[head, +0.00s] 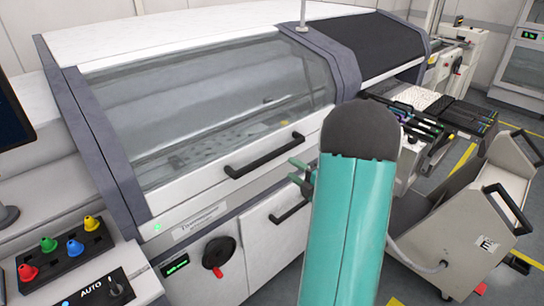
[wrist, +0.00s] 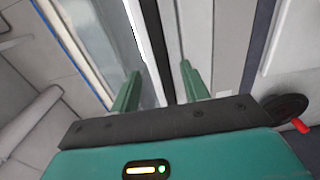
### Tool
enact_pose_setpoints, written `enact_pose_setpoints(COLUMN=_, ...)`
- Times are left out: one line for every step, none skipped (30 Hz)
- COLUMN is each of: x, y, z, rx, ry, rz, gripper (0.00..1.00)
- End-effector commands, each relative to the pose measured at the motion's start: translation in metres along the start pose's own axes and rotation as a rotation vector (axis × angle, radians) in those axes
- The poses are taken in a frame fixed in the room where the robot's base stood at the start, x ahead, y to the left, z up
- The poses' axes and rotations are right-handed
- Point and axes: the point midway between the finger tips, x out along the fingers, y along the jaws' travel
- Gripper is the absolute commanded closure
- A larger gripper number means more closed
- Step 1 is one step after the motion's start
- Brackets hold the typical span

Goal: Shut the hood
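The hood (head: 205,100) is a large clear window in a white frame on the machine's front, with a black bar handle (head: 265,155) on its lower white rail. It looks lowered between its grey side frames; I cannot tell whether it is fully shut. My gripper (head: 295,170) is just below and right of the handle's right end, partly hidden by my teal arm. In the wrist view my gripper (wrist: 160,70) has two green fingers spread apart. A dark strip runs beyond and between them; I cannot tell whether it is the handle or a gap. No grip on anything shows.
A second black handle (head: 290,212) is on the lower white door. A grey feeder trolley (head: 455,215) stands on the right. A dark second cover (head: 368,45) adjoins the hood.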

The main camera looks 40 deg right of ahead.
Motion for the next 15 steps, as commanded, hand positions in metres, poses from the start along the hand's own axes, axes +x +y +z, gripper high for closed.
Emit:
enact_pose_setpoints(x=0.011, y=0.000, z=-0.001, rx=-0.001, ry=0.003, rz=0.002, gripper=0.55)
enact_pose_setpoints(x=0.017, y=0.000, z=-0.001, rx=-0.001, ry=0.003, rz=0.001, gripper=0.55)
enact_pose_setpoints(x=0.025, y=0.001, z=-0.001, rx=-0.001, ry=0.003, rz=0.002, gripper=0.55)
enact_pose_setpoints(x=0.032, y=0.000, z=-0.001, rx=-0.001, ry=0.003, rz=0.001, gripper=0.55)
enact_pose_setpoints(x=0.037, y=0.000, z=-0.001, rx=0.000, ry=0.003, rz=0.000, gripper=0.55)
enact_pose_setpoints(x=0.045, y=0.000, z=-0.001, rx=-0.001, ry=0.003, rz=0.001, gripper=0.55)
enact_pose_setpoints(x=0.051, y=0.000, z=0.000, rx=-0.001, ry=0.002, rz=0.001, gripper=0.55)
enact_pose_setpoints(x=0.057, y=0.000, z=-0.001, rx=0.000, ry=0.001, rz=0.001, gripper=0.55)
enact_pose_setpoints(x=0.065, y=0.001, z=-0.001, rx=-0.001, ry=0.003, rz=0.001, gripper=0.55)
enact_pose_setpoints(x=0.071, y=0.000, z=-0.001, rx=0.000, ry=0.003, rz=0.001, gripper=0.55)
enact_pose_setpoints(x=0.076, y=0.000, z=-0.001, rx=0.000, ry=0.001, rz=0.001, gripper=0.55)
enact_pose_setpoints(x=0.083, y=0.000, z=0.000, rx=0.000, ry=0.001, rz=0.001, gripper=0.55)
enact_pose_setpoints(x=0.087, y=0.000, z=0.000, rx=0.000, ry=0.001, rz=0.001, gripper=0.55)
enact_pose_setpoints(x=0.091, y=0.000, z=0.000, rx=0.000, ry=0.001, rz=0.000, gripper=0.55)
enact_pose_setpoints(x=0.096, y=0.001, z=0.000, rx=0.000, ry=0.000, rz=0.001, gripper=0.55)
